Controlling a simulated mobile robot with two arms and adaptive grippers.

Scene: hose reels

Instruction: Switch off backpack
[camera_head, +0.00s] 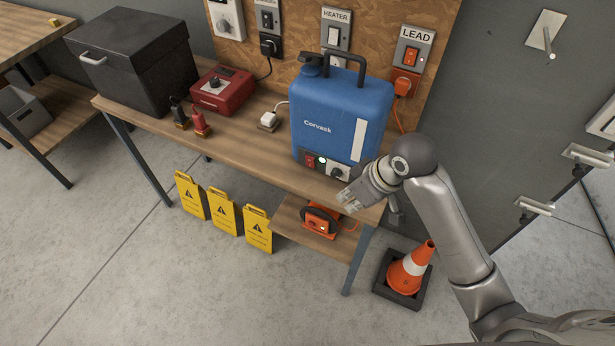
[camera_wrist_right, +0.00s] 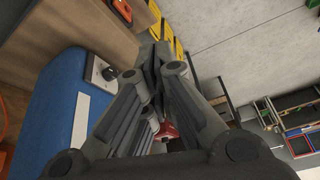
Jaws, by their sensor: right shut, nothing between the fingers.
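The backpack is a blue tank (camera_head: 340,115) marked "Corvask", upright on the wooden bench. A panel low on its front holds a red switch (camera_head: 310,160), a small white light and a black knob (camera_head: 338,173). My right gripper (camera_head: 347,199) is shut and empty, in front of the bench edge, below and right of the knob. In the right wrist view the tank (camera_wrist_right: 45,115) is at left. The knob (camera_wrist_right: 108,73) shows there left of the shut fingers (camera_wrist_right: 157,60); the red switch cannot be made out. My left gripper is not in view.
The bench (camera_head: 235,140) also holds a red box (camera_head: 222,92), a black case (camera_head: 135,65) and plugs. Labelled switches, including LEAD (camera_head: 410,55), are on the wall behind. Yellow signs (camera_head: 224,213) and a traffic cone (camera_head: 409,270) stand on the floor.

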